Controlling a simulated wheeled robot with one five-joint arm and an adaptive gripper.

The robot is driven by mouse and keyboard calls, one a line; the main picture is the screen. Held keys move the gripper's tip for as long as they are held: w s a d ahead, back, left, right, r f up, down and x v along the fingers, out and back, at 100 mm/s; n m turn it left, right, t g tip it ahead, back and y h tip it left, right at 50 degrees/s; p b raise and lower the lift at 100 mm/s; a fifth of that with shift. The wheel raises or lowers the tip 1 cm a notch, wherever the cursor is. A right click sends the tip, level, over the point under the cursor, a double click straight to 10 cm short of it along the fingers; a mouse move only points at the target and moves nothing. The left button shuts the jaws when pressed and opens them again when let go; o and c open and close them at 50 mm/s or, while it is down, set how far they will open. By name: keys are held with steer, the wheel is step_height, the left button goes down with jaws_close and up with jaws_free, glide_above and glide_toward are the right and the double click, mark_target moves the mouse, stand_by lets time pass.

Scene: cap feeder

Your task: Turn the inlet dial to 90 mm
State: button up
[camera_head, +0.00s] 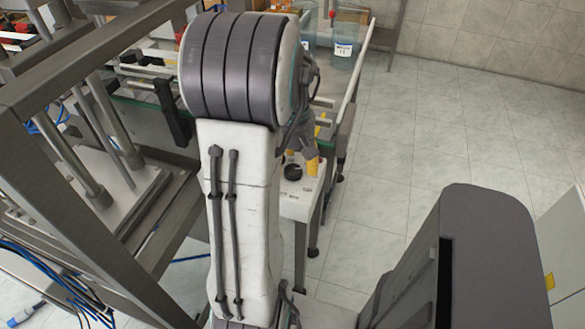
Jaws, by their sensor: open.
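A dark round dial (293,172) sits on the pale top of a small stand (296,207), just right of my arm's white link. Its scale and pointer are too small to read, so I cannot tell its setting. My gripper (302,158) shows in part behind my arm, a grey shape with yellow at its ends. It is open, just above and behind the dial, and seems apart from it. The rest of the gripper is hidden by my arm.
A metal frame machine (90,110) with rods and plates fills the left. Blue cables (45,280) hang at the lower left. A clear container (343,50) stands at the back. A conveyor-like rail (350,90) runs behind the stand. Tiled floor (440,130) is free on the right.

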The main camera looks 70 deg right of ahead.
steer(key=shift+f, duration=0.8)
steer(key=c, duration=1.2)
